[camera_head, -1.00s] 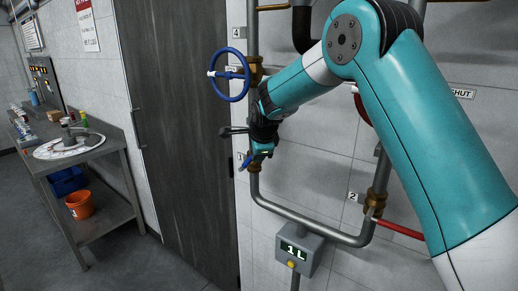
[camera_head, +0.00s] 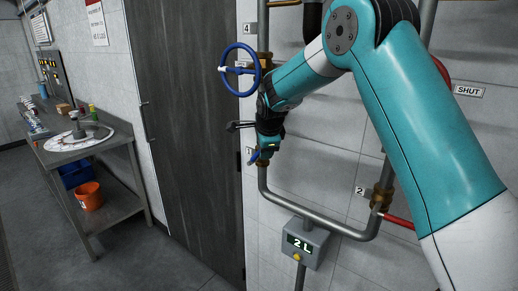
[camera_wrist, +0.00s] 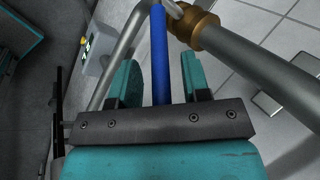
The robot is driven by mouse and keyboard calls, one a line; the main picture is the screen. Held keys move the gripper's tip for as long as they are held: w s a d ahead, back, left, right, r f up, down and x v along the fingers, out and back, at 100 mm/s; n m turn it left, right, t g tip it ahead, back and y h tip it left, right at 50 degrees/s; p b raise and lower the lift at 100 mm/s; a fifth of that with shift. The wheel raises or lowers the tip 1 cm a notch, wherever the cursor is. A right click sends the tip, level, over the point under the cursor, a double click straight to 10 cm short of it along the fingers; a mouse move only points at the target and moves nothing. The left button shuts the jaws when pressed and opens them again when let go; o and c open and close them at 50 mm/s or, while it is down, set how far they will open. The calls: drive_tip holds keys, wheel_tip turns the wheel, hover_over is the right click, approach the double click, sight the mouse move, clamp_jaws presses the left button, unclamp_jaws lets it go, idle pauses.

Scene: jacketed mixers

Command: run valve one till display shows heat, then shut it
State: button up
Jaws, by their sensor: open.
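A blue lever handle (camera_wrist: 160,55) lies between my gripper's (camera_wrist: 160,72) two fingers in the wrist view, with a gap on each side. It runs up to a brass valve body (camera_wrist: 195,27) on a grey pipe. In the head view the blue lever (camera_head: 254,157) shows just beyond my gripper (camera_head: 266,152), which is open around it. The number label there is mostly hidden, so I cannot read it now. The display box (camera_head: 304,244) below the pipe reads "2 L". It also shows small in the wrist view (camera_wrist: 95,45).
A blue handwheel (camera_head: 240,70) stands above my gripper, near label 4 (camera_head: 250,29). A red lever (camera_head: 398,221) is at label 2 (camera_head: 359,191). A SHUT sign (camera_head: 469,91) is at right. A bench (camera_head: 100,150) stands left, beyond a dark door (camera_head: 185,130).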

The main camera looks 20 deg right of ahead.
drive_tip(key=shift+r, duration=0.1)
drive_tip(key=b+v, duration=0.6)
drive_tip(key=v, duration=1.1)
drive_tip(key=shift+s+r, duration=0.1)
